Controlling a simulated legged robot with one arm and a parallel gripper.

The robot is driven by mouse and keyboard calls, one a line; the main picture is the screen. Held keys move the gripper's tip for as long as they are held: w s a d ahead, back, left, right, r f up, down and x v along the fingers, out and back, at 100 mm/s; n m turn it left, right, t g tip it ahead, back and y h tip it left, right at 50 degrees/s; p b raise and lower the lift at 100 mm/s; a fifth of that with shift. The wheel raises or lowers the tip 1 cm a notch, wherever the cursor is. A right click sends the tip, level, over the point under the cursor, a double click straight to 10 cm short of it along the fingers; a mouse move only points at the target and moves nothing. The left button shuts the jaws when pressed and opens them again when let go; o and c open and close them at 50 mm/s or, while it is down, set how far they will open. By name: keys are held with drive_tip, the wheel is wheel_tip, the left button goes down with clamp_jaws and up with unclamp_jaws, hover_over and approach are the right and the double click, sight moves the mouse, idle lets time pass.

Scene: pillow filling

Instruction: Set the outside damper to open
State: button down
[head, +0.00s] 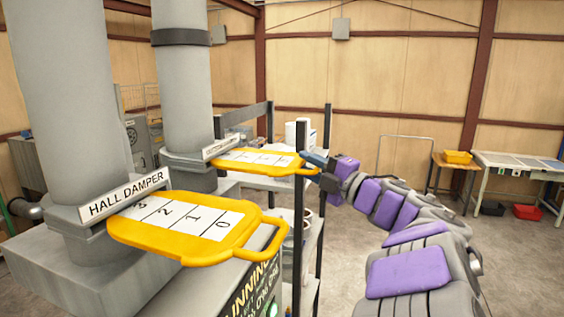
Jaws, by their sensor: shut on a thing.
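The far damper is a yellow slide plate (236,165) with a white numbered scale, sticking out to the right from the far grey duct (185,100). The label (222,145) on that duct is too small to read. My gripper (309,162) comes in from the right and is shut on the yellow handle (307,172) at the plate's right end. The finger contact is small and partly hidden. A nearer yellow plate (150,236), under a sign (124,193) reading "HALL DAMPER", also sticks out to the right, showing 3, 2, 1 and 0.
The near grey duct (65,90) and its machine housing fill the left side. A dark-posted shelf rack (300,235) stands close by the far plate and my gripper. White tables (520,168) and red and black bins are at the back right. The floor between is open.

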drive_tip(key=shift+s+d+r, duration=0.1)
drive_tip(key=shift+d, duration=0.4)
